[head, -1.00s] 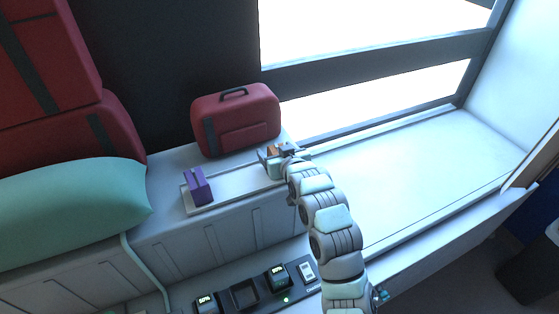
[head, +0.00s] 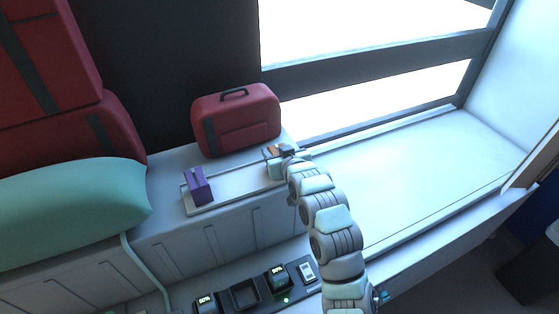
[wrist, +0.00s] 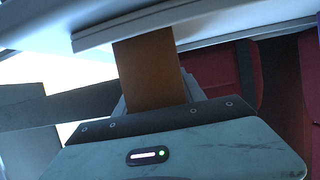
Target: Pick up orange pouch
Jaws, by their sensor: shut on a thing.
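The orange pouch (wrist: 148,72) shows large in the wrist view, between the fingers of my gripper (wrist: 155,95). In the head view only a small patch of the orange pouch (head: 270,153) shows. My gripper (head: 272,158) is shut on it at the right end of the white tray (head: 232,187). My arm hides most of the pouch in the head view. In the wrist view the pouch's far end meets a pale edge; I cannot tell whether it is clear of the tray.
A purple box (head: 200,185) stands at the tray's left end. A red case (head: 236,120) stands close behind the tray. A teal pillow (head: 70,205) lies at left. A device dock (head: 245,294) is in front, below the ledge. The ledge (head: 400,175) to the right is clear.

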